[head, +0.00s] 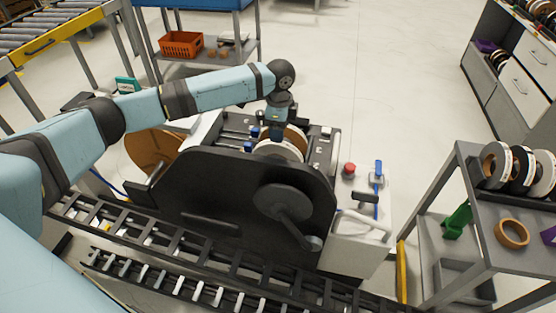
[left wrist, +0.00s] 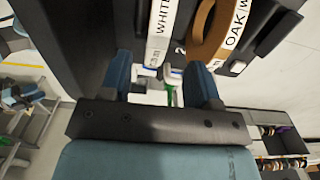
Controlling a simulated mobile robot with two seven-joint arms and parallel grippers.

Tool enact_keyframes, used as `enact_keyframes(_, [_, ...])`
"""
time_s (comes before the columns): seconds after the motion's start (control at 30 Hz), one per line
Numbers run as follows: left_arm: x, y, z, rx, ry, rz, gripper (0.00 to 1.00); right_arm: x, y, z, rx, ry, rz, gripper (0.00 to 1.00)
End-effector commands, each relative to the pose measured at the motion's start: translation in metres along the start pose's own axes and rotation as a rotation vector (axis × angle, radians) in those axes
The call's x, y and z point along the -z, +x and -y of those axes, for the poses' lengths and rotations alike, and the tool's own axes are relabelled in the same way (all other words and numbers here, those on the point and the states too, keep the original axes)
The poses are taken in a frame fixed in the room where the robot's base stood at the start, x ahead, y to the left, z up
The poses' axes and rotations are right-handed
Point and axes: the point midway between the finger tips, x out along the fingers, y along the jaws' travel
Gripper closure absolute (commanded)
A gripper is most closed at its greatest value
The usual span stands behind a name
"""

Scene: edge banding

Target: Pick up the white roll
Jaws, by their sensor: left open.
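The white roll (head: 279,150) sits upright in the black edge-banding machine (head: 240,195), partly hidden behind its dark front panel. In the left wrist view its edge, lettered "WHIT…", shows as a pale band (left wrist: 163,28) at the top. A brown roll lettered "OAK" (left wrist: 204,38) stands just right of it; it also shows behind the white roll in the head view (head: 297,137). My left gripper (head: 278,133) points down just above the white roll. In the left wrist view its two blue fingers (left wrist: 160,84) are apart with no roll held between them. My right gripper is not in view.
A red button (head: 348,169) and a blue-handled fitting (head: 378,172) stand on the machine's right side. A grey cart (head: 470,225) at right holds several rolls. A roller conveyor (head: 45,35) and an orange bin (head: 181,44) are at the back left. The floor behind is clear.

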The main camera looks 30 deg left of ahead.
Motion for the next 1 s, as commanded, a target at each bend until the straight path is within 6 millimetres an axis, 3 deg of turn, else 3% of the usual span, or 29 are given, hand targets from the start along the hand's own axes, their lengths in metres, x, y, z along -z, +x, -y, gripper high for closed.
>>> enact_keyframes(0.23, [-0.002, 0.018, -0.001, 0.000, -0.001, 0.001, 0.44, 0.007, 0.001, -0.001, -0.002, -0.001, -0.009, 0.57])
enact_keyframes(0.5, [-0.004, 0.056, -0.004, 0.000, -0.001, 0.000, 0.44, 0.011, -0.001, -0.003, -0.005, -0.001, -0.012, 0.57])
enact_keyframes(0.8, [-0.005, 0.062, -0.004, 0.001, 0.000, 0.000, 0.44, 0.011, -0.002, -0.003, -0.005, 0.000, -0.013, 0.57])
enact_keyframes(0.87, [-0.005, 0.062, -0.004, 0.001, 0.000, 0.000, 0.55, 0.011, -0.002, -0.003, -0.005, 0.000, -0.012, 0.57])
enact_keyframes(1.0, [-0.005, 0.062, -0.004, 0.001, 0.000, 0.000, 0.87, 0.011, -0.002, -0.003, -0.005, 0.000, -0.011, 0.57])
